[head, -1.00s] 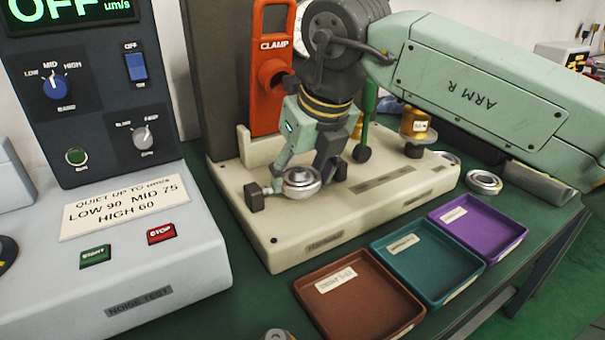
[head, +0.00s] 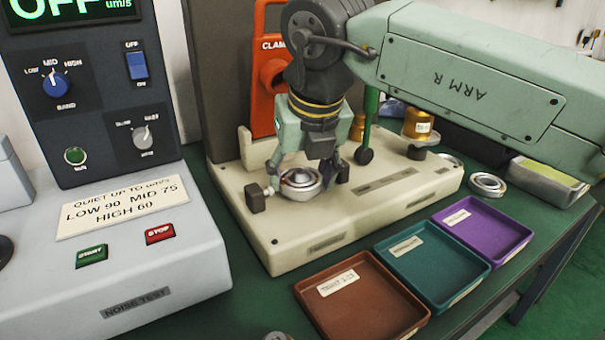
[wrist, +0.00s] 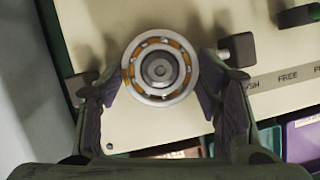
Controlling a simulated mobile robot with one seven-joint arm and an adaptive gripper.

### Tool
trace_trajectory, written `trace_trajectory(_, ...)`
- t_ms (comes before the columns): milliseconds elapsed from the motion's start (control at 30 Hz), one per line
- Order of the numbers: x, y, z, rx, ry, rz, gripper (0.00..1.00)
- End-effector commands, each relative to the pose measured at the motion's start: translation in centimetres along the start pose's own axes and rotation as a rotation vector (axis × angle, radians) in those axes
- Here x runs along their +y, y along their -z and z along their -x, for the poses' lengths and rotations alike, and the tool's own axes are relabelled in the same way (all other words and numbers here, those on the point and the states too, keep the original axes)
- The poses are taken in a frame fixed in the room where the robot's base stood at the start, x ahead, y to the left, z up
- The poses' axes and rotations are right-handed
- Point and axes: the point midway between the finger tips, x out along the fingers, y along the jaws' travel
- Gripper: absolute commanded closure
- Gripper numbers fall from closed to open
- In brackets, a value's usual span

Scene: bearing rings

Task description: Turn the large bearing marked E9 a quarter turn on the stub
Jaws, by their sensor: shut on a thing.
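The large bearing (head: 301,184) is a silver ring lying flat on the stub of the cream test base (head: 385,208). In the wrist view the bearing (wrist: 184,91) shows its orange-brown cage and balls, with the dark round stub end (wrist: 158,70) in its middle. I cannot read an E9 mark on it. My gripper (head: 308,178) points down over the bearing, shut on its outer rim. In the wrist view, the fingers of my gripper (wrist: 160,84) stand on the left and right of the ring.
A small dark block (head: 256,198) stands close left of the bearing. An orange clamp lever (head: 272,75) rises behind. Brown (head: 366,308), teal (head: 440,275) and purple (head: 490,238) trays lie in front. Another bearing (head: 487,185) lies at right. The noise tester (head: 120,275) fills the left.

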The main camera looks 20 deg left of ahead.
Motion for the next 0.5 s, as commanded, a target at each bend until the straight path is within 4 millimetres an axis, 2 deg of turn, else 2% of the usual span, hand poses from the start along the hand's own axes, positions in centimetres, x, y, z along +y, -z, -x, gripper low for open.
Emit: trace_trajectory(500,0.09,0.19,-0.21,0.006,0.037,-0.089,0.88)
